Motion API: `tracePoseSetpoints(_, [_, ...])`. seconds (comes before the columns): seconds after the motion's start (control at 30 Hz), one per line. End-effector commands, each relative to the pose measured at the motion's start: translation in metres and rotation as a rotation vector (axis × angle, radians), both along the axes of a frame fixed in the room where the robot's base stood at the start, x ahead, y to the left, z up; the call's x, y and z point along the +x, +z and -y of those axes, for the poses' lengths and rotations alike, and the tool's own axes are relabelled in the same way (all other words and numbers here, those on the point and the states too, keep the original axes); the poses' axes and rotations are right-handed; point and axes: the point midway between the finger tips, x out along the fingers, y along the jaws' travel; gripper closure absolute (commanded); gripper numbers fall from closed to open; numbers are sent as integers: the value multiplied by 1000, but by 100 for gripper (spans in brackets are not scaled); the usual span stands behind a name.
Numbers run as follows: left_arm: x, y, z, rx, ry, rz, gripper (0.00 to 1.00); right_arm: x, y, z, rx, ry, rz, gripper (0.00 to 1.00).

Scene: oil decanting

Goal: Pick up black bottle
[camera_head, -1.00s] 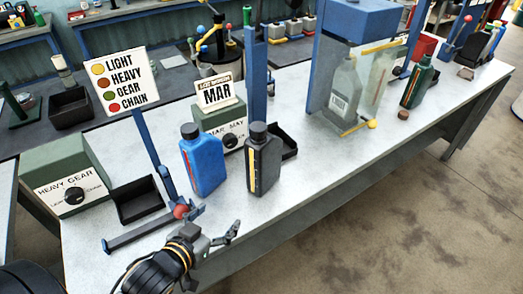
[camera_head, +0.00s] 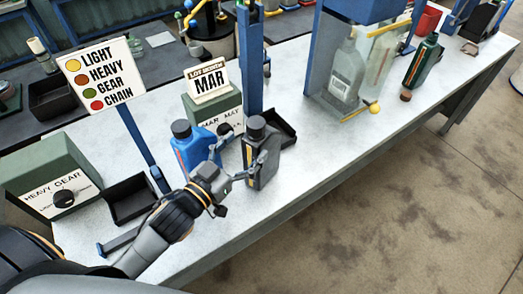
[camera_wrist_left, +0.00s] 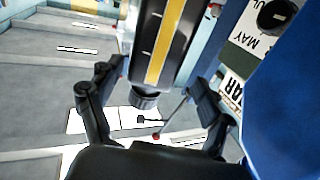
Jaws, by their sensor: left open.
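The black bottle (camera_head: 261,172), with a dark cap and a yellow strip, stands upright on the pale workbench (camera_head: 323,139). My left gripper (camera_head: 243,150) is open and reaches it from the left, with one finger near the blue bottle side and one in front of the black bottle. In the left wrist view the black bottle (camera_wrist_left: 165,45) shows between the two open fingers (camera_wrist_left: 157,78); I cannot tell whether they touch it. The blue bottle (camera_head: 190,148) stands just left of it, partly hidden by my gripper. My right gripper is not in view.
A black tray (camera_head: 282,127) and a green box with a MAR sign (camera_head: 208,82) stand behind the bottles. A blue post (camera_head: 250,65) rises there. Another black tray (camera_head: 130,205) lies at left. A dark green bottle (camera_head: 421,65) stands at right. The bench front right is clear.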

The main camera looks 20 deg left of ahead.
Motion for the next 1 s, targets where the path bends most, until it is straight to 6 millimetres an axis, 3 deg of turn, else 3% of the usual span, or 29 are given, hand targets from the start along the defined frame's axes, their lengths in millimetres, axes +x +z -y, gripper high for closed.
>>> tracePoseSetpoints(0.27, [19,4,10,-1,1,1,21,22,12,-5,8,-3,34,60])
tracePoseSetpoints(0.5, [50,3,24,-1,1,0,21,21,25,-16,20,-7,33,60])
tracePoseSetpoints(0.8, [55,0,26,-1,1,-1,21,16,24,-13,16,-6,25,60])
tracePoseSetpoints(1.0, [54,0,26,-1,1,-1,59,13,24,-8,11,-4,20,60])
